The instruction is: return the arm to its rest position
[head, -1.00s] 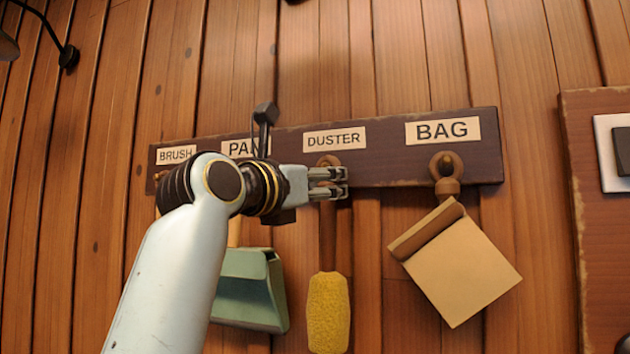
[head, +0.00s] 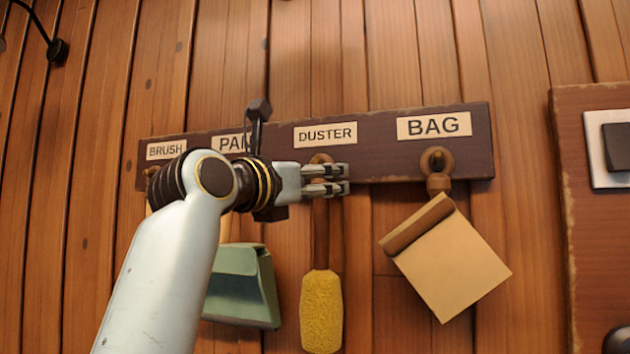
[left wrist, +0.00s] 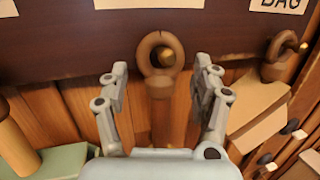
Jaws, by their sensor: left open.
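My left gripper (head: 346,180) is open, in front of the dark peg rack at the duster's place. In the left wrist view its two fingers (left wrist: 160,75) stand apart, one on each side of the duster's wooden handle, with nothing visibly gripped. The duster (head: 321,312) has a yellow head and hangs under the DUSTER label. Its ring (left wrist: 158,50) is around a peg. My left arm covers part of the PAN label and the upper part of the green pan (head: 242,285). My right gripper is not in view.
The rack (head: 380,150) is on a plank wall. A tan bag (head: 452,265) hangs from the BAG peg, right of my gripper. A brown panel with a switch (head: 617,146) is at the far right. The wall above the rack is mostly clear.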

